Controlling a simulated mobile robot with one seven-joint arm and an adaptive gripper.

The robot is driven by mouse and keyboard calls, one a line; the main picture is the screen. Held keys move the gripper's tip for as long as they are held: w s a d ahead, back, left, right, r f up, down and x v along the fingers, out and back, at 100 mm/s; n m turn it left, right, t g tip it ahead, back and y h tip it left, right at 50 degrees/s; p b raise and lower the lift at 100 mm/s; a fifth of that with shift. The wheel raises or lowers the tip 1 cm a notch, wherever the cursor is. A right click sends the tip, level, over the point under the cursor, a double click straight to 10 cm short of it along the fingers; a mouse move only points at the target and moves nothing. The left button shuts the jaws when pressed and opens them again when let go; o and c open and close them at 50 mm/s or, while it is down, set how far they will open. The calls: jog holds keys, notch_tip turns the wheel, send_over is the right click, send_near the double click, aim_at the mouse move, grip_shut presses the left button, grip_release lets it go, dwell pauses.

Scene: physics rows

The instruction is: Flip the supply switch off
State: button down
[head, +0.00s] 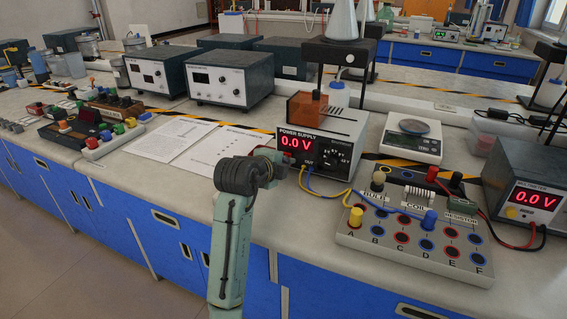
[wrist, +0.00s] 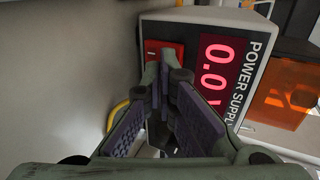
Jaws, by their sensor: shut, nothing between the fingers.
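The power supply (head: 325,143) stands on the bench with its red display reading 0.0 V. In the wrist view its front panel (wrist: 262,62) appears turned sideways. The red supply switch (wrist: 157,47) shows there beside the display, partly covered by my fingertips. My gripper (wrist: 166,78) is shut and empty, its tips right at the switch. I cannot tell whether they touch it. In the head view my gripper (head: 284,162) is at the left part of the supply's front and hides the switch. Which way the switch is tipped is unclear.
A circuit board (head: 415,245) with coloured sockets sits front right, wired to the supply by blue and yellow leads. A meter (head: 525,190) reading 0.0 V is at far right. A scale (head: 411,138) stands behind the board. Papers (head: 205,145) lie left of the supply.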

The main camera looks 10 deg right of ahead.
jog(key=shift+w+d+r+g+p, duration=0.3)
jog(key=shift+r+p, duration=0.2)
jog(key=shift+p, duration=0.3)
jog(key=shift+f, duration=0.25)
jog(key=shift+r+p, duration=0.4)
jog(key=shift+r, duration=0.45)
